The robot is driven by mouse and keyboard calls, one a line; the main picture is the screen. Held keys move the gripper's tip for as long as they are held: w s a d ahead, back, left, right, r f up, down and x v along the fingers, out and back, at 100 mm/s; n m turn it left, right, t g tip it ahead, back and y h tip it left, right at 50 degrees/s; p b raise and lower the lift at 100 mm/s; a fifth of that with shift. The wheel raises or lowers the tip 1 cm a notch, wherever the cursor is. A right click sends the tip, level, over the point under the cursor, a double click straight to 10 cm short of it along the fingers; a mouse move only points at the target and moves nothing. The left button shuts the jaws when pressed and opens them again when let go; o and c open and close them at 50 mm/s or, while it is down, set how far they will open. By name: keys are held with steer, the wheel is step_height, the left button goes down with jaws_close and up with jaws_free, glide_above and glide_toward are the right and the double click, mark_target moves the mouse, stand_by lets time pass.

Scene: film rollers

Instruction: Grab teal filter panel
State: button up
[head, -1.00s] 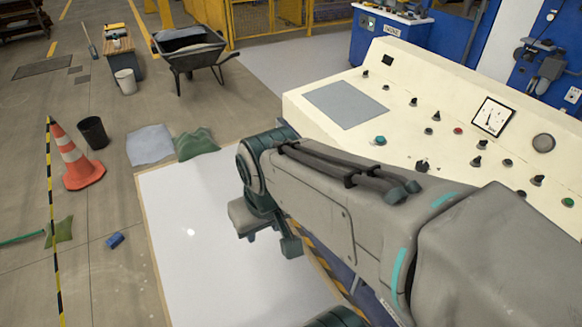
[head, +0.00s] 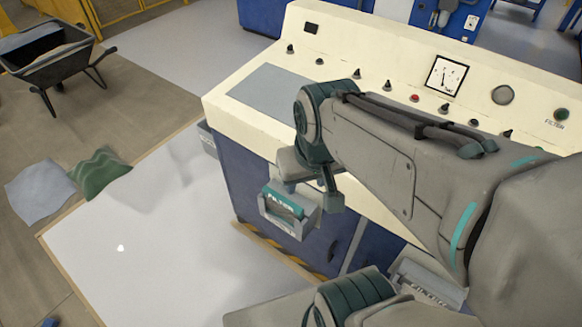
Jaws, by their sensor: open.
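The teal filter panel (head: 286,203) has lettering that reads FILTER. It sits in a grey holder (head: 272,219) at the blue front of the control console, below the sloped desk. My gripper (head: 312,192) hangs at the end of my arm just above and to the right of the panel. It is open, and its jaws partly overlap the panel's right end in this view. I cannot tell whether they touch it. My gripper covers part of the holder's upper edge.
The cream control console (head: 390,85) with knobs and a dial fills the right. A wheelbarrow (head: 48,62) stands at the back left.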

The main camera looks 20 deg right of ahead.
steer(key=w+f+m+b, duration=0.3)
steer(key=w+f+m, duration=0.1)
steer(key=w+m, duration=0.25)
steer(key=m+g+b, duration=0.3)
steer(key=m+b, duration=0.5)
steer(key=m, duration=1.4)
glide_above(282, 198)
step_height(282, 198, down, 20)
steer(key=f, duration=0.7)
steer(key=shift+s+d+b, duration=0.1)
steer(key=shift+d+b, duration=0.2)
steer(key=shift+b, duration=0.1)
steer(key=shift+a+f+b, duration=0.15)
steer(key=shift+f, duration=1.35)
steer(key=shift+a+f+b, duration=0.1)
steer(key=shift+f+b, duration=0.05)
steer(key=shift+f, duration=1.35)
jaws_close()
